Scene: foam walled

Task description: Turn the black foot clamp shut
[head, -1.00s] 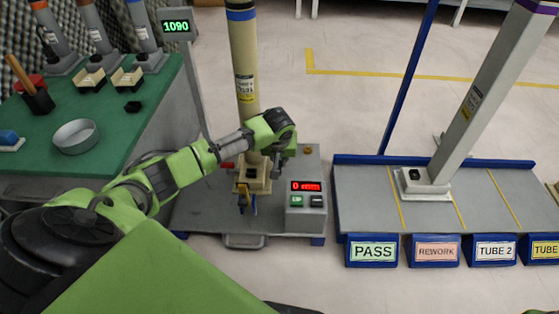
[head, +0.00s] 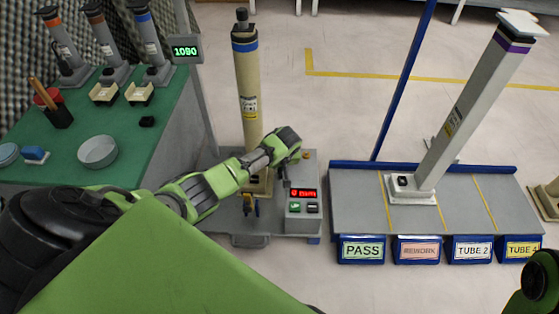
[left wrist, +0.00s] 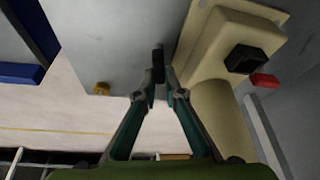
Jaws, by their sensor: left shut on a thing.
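The beige tube (head: 249,95) stands upright in its beige foot on the grey plate of the test stand. In the left wrist view the foot (left wrist: 214,32) fills the upper right, with a black block (left wrist: 245,60) on it. My left gripper (left wrist: 158,84) has its teal fingers closed on a narrow black handle (left wrist: 158,60), which I take for the foot clamp, beside the foot. In the head view my left gripper (head: 287,172) is just right of the tube's foot, its fingertips and the handle largely hidden by the wrist. My right gripper is not in view.
A control box (head: 303,203) with a red display and buttons stands close right of the gripper. A green bench (head: 125,120) is left.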

